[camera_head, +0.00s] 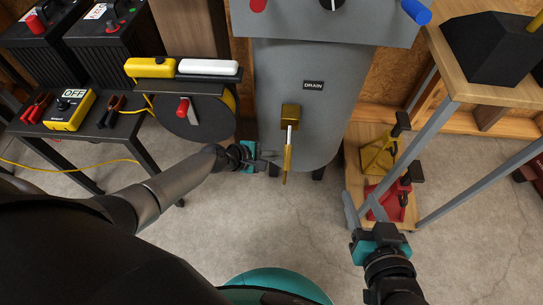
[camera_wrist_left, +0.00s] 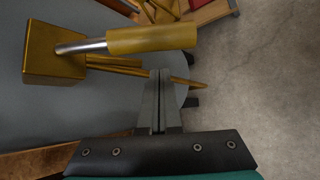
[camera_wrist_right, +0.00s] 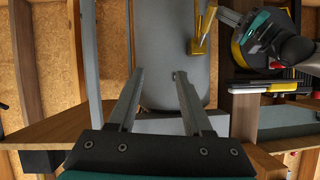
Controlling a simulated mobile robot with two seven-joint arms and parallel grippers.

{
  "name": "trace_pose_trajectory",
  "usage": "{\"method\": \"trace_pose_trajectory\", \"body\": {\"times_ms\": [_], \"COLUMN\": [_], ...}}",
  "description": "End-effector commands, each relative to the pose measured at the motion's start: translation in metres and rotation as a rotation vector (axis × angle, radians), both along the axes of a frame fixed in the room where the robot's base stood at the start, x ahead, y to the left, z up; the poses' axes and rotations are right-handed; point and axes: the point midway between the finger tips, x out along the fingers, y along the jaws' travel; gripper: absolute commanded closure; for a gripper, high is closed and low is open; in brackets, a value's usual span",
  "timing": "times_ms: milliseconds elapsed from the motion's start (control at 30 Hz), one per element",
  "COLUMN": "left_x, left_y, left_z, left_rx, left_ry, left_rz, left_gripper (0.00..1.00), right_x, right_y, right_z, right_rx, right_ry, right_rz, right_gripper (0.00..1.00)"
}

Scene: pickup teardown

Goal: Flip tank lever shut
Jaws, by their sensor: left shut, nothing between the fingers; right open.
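Below the label is a brass valve block (camera_head: 290,111) with a lever (camera_head: 288,158) that hangs down, a metal rod with a yellow grip. In the left wrist view the valve block (camera_wrist_left: 55,58) and the yellow lever grip (camera_wrist_left: 150,38) are close. My left gripper (camera_head: 272,160) is shut and empty, just left of the lever; its fingertips (camera_wrist_left: 158,74) appear apart from the grip. My right gripper (camera_wrist_right: 157,75) is open and empty, away from the tank at lower right.
A black cart (camera_head: 85,130) with a yellow OFF switch box (camera_head: 70,110) stands left. A wooden-topped stand (camera_head: 490,75) with grey legs is right, near yellow (camera_head: 381,152) and red jacks (camera_head: 387,203). Concrete floor is clear in front of the tank.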

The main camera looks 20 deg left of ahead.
Motion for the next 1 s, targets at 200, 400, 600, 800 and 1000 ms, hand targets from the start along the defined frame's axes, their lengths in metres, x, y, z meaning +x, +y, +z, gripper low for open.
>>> {"method": "trace_pose_trajectory", "body": {"times_ms": [200,400,600,800,1000], "left_x": [-0.001,-0.006,-0.010,-0.015,-0.018], "left_y": [-0.004,-0.007,-0.011,-0.014,-0.015], "left_z": [0.004,0.011,0.018,0.024,0.027], "left_rx": [0.002,0.002,0.001,0.001,0.002], "left_ry": [0.000,0.001,0.000,0.000,0.001], "left_rz": [-0.001,0.000,-0.002,-0.001,0.000], "left_gripper": [1.00,1.00,1.00,1.00,1.00], "right_x": [0.000,-0.003,-0.009,-0.017,-0.024], "right_y": [-0.003,-0.014,-0.028,-0.041,-0.049], "right_z": [0.001,-0.003,-0.006,-0.007,-0.008], "right_rx": [-0.013,-0.069,-0.122,-0.168,-0.197], "right_ry": [0.022,0.121,0.221,0.313,0.378], "right_rz": [-0.002,-0.010,-0.022,-0.035,-0.044], "right_gripper": [0.50,0.50,0.50,0.50,0.50]}}
